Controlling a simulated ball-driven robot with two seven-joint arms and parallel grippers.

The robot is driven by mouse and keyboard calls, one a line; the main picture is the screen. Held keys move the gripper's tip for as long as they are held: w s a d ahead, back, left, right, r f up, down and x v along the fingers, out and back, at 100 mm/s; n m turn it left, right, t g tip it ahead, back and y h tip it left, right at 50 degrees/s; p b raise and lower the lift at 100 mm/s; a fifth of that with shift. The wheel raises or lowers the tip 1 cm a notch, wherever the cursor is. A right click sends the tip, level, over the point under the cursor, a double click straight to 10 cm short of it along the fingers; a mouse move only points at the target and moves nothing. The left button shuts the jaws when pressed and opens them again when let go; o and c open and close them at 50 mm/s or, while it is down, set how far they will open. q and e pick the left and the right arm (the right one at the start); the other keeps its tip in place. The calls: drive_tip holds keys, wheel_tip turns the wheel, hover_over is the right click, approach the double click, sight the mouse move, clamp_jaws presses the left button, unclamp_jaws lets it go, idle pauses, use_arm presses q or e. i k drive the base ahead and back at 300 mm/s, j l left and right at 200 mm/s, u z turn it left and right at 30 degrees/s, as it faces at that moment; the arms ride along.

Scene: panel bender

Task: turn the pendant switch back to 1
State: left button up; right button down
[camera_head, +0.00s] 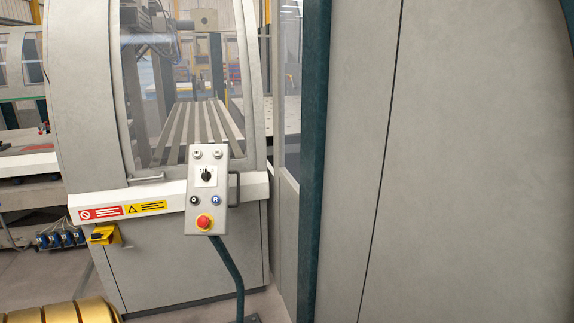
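The pendant (193,221) is a light grey control box on a bent dark teal post (231,268), in front of the machine. Its rotary switch (207,174) is a black knob on a white plate in the upper half. The knob looks roughly upright, but the plate's markings are too small to read, so I cannot tell its position. Two small round controls sit above it, a black and a blue button below, and a red emergency stop (204,222) on yellow near the bottom.
A machine with a curved grey housing (85,90) and window stands behind the pendant. A dark handle (235,188) is at the pendant's right. A large grey panel (470,160) with a teal edge post (313,130) fills the right. A yellow device (104,235) sits lower left.

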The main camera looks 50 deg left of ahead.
sight(206, 176)
drive_tip(key=j+z, duration=1.1)
drive_tip(key=i+j+u, duration=0.1)
drive_tip(key=j+u, duration=0.25)
drive_tip(key=j, duration=0.15)
